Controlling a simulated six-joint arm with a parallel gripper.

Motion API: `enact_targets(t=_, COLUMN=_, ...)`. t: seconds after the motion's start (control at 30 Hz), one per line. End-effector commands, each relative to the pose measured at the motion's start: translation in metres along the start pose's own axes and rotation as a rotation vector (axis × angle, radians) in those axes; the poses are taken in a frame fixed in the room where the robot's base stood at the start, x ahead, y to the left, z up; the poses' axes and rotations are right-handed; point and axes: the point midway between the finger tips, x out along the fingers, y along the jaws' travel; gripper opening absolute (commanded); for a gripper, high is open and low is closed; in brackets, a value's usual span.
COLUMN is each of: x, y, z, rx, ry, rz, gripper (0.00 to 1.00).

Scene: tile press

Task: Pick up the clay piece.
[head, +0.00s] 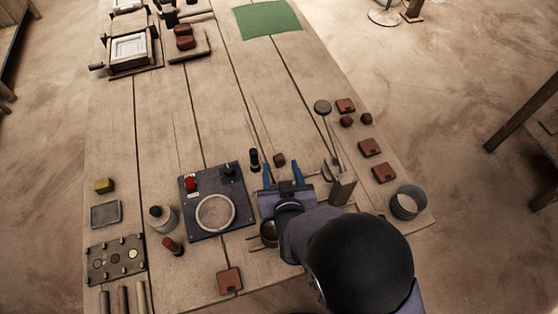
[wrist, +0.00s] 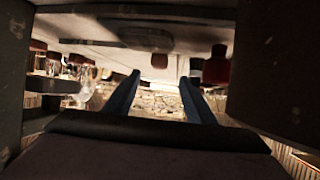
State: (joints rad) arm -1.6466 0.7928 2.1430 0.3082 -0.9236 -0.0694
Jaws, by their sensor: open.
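Small reddish-brown lumps and square tiles lie on the table, and I cannot be sure which is the clay piece. The nearest lump, likely the clay piece (head: 279,160), sits on the table just beyond my gripper (head: 281,172). My gripper is open, its blue fingers apart and pointing toward that lump. In the wrist view, which looks upside down, a small brownish lump (wrist: 159,60) shows between the fingers (wrist: 161,82), apart from them. Nothing is held.
A dark upright handle (head: 254,160) stands just left of the lump. A panel with a round plate (head: 180,210) lies further left. The table's middle beyond is clear up to the green mat (head: 267,18).

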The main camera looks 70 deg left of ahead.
Motion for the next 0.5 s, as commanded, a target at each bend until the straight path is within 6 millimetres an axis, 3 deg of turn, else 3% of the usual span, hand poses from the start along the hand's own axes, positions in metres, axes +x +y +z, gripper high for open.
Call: enact_targets(t=0.5, x=0.025, y=0.002, z=0.001, rx=0.001, ry=-0.001, rz=0.001, gripper=0.5)
